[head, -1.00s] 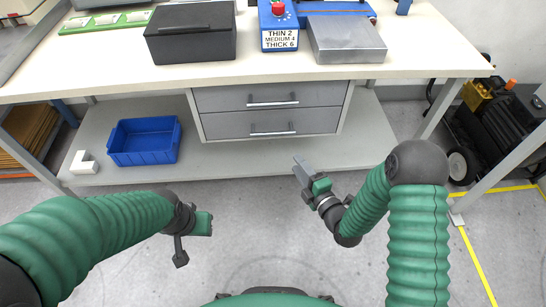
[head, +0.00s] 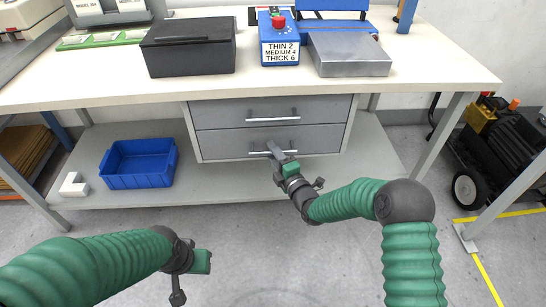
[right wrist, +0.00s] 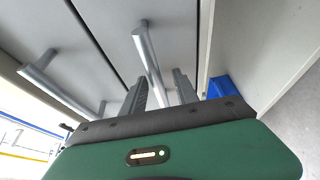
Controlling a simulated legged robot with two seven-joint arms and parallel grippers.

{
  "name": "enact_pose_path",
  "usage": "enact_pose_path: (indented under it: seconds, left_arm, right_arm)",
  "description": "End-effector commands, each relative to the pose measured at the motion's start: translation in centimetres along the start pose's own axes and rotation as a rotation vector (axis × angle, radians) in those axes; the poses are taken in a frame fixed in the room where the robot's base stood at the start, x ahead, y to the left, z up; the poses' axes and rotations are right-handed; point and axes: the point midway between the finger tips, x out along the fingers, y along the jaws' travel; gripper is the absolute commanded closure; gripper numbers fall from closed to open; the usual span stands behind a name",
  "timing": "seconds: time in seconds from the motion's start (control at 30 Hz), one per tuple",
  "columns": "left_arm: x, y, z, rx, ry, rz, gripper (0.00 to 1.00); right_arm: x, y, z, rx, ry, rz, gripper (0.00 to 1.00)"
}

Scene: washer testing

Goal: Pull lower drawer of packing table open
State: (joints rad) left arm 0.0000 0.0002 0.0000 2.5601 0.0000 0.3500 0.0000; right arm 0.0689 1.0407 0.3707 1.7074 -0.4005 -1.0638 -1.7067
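The lower drawer (head: 222,146) is a grey front under the table top, flush with the upper drawer (head: 220,112). Its metal bar handle (head: 288,151) is partly covered by my right gripper (head: 274,151). In the right wrist view the lower handle (right wrist: 149,62) runs down between the two fingers of the right gripper (right wrist: 160,88), which are apart on either side of it. Whether either finger touches the bar I cannot tell. My left gripper (head: 196,264) hangs low at the front left, away from the drawers, and its fingers are not clear.
The upper drawer's handle (head: 273,119) lies just above. A blue bin (head: 139,165) and a white block (head: 73,186) sit on the lower shelf (head: 220,193) to the left. A black box (head: 188,49) and a grey metal block (head: 347,56) stand on the table top (head: 120,91). The floor in front is clear.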

Motion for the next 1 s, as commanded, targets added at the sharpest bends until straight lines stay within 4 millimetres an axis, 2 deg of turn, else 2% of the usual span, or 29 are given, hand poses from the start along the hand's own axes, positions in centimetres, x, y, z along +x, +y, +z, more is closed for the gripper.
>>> enact_pose_path:
  seconds: [0.27,0.5,0.57,1.0]
  left_arm:
    - [0.06,0.0,0.01,0.0,0.0,0.0,0.64]
    - [0.07,0.0,0.01,0.0,0.0,0.0,0.64]
    - [0.07,0.0,0.01,0.0,0.0,0.0,0.64]
    - [0.08,0.0,0.01,0.0,0.0,0.0,0.64]
  right_arm:
    - [0.33,0.07,0.0,0.0,0.0,-0.001,0.64]
    - [0.3,0.03,0.0,0.0,0.0,-0.001,0.94]
    - [0.3,0.01,0.0,0.0,0.0,-0.001,1.0]
    - [0.26,-0.16,0.0,0.001,0.0,-0.004,1.0]
